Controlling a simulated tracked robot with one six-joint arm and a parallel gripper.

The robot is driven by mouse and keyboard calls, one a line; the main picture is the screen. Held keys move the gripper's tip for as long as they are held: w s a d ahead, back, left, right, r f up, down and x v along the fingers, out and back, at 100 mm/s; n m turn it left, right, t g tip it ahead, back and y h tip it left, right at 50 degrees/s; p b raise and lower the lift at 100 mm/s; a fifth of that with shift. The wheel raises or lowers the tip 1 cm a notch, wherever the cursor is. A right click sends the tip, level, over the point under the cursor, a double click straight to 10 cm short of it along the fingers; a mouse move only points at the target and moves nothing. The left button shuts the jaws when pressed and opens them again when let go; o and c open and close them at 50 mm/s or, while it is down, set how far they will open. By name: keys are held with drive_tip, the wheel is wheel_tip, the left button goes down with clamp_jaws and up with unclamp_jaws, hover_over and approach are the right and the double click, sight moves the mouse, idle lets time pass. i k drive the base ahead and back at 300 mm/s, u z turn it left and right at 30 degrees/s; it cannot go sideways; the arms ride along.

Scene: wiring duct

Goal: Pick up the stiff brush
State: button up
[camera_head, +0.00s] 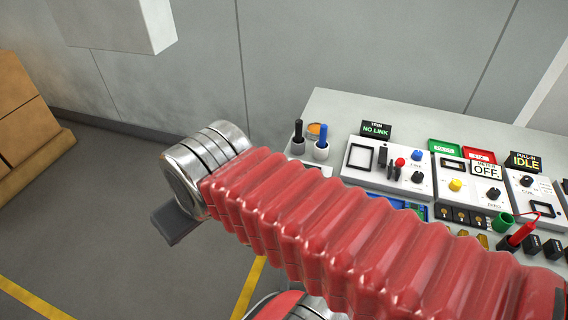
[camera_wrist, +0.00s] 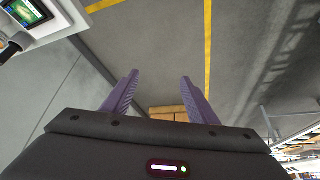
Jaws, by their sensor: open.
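My red ribbed arm hides the front of the bench.
A white box (camera_head: 112,22) hangs upper left. Brown boxes (camera_head: 25,110) stand left.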

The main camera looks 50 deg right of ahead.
sight(299, 122)
drive_tip(key=z, duration=1.6)
